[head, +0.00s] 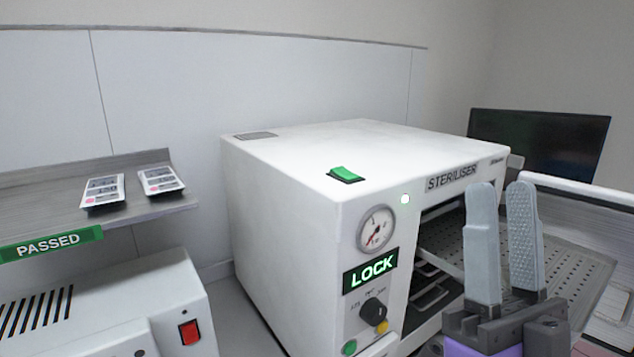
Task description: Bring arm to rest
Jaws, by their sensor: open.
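My gripper (502,238) is at the lower right in the head view, fingers pointing up with a narrow gap between them. It is open, and nothing shows between the fingers. It stands in front of the white steriliser (290,225), covering part of its open chamber and a perforated metal tray or panel (575,260). The steriliser shows a lit LOCK sign (371,271), a pressure gauge (376,229), a black knob (373,311) and a green switch (345,174) on top. The rest of my arm is outside the view.
A dark monitor (545,145) stands behind at the right. The open steriliser door appears (585,200) close to my gripper.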

